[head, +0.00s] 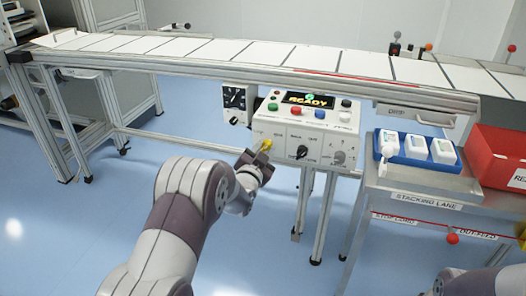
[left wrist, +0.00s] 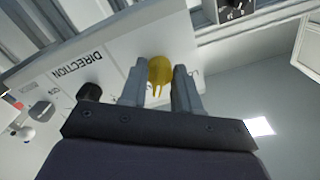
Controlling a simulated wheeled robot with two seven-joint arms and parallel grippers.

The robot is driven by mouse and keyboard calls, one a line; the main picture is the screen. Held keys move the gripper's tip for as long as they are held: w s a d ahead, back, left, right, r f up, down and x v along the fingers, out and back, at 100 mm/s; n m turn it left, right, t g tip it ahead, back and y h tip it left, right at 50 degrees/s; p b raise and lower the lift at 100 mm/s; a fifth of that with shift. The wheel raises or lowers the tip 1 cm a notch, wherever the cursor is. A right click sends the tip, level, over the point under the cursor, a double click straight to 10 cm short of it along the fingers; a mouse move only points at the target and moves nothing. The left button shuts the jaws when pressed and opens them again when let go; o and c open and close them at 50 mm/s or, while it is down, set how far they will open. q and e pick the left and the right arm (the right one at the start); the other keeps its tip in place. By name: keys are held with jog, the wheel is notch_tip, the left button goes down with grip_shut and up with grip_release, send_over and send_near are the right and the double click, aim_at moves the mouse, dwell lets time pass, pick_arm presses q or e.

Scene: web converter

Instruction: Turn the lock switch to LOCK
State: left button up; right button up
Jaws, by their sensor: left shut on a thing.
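A yellow switch knob (head: 266,144) sits at the left end of the white control box (head: 318,124) under the conveyor. In the left wrist view the yellow knob (left wrist: 160,70) is between the two fingers. I take it to be the lock switch; its label and exact setting cannot be read. My left gripper (head: 262,152) is at the box's left front, shut on this knob. In the left wrist view my left gripper's fingers (left wrist: 160,90) lie along both sides of it.
The box has a READY display (head: 308,98), coloured buttons, a black knob (head: 302,152) and a grey knob (head: 340,156). A small dial box (head: 236,102) hangs left. A steel table with a blue tray (head: 428,163) and red bin (head: 496,155) stands right. The conveyor (head: 230,58) runs above.

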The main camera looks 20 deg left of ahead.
pick_arm(q)
jog(key=n, duration=0.3)
jog(key=shift+n, duration=0.4)
jog(key=n, duration=0.3)
jog(key=shift+d+n, duration=0.1)
jog(key=shift+n, duration=0.2)
jog(key=shift+d+n+p, duration=0.15)
jog(key=shift+n+p, duration=0.25)
jog(key=shift+n, duration=3.5)
jog(key=shift+f, duration=0.1)
jog(key=o, duration=1)
jog(key=s+p, duration=0.3)
jog(key=s, duration=0.9)
jog(key=shift+s, duration=0.4)
